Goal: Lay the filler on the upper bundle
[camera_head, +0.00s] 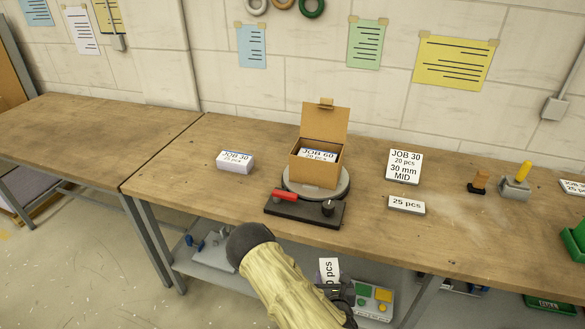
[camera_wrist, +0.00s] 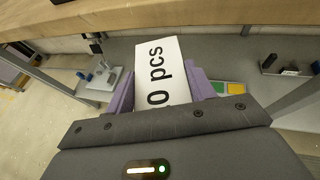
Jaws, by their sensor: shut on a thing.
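My gripper (camera_head: 334,288) is low in front of the table edge, shut on a white labelled block, likely the filler (camera_wrist: 161,75). The label ends in "0 pcs"; its first part is hidden. In the wrist view the purple fingers of my gripper (camera_wrist: 161,92) press on both sides of it. An open cardboard box (camera_head: 314,172) stands on a round grey plate. Inside it lies a bundle labelled "JOB 60" (camera_head: 318,154), its lower part hidden by the box front. Whether another bundle lies beneath it cannot be seen.
A "JOB 30" bundle (camera_head: 235,161) lies left of the box. A black base (camera_head: 304,212) with a red handle sits before it. To the right are a "JOB 30 MID" card (camera_head: 405,166), a "25 pcs" block (camera_head: 407,205) and a stamp (camera_head: 479,182). The wooden table (camera_head: 180,190) is mostly clear.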

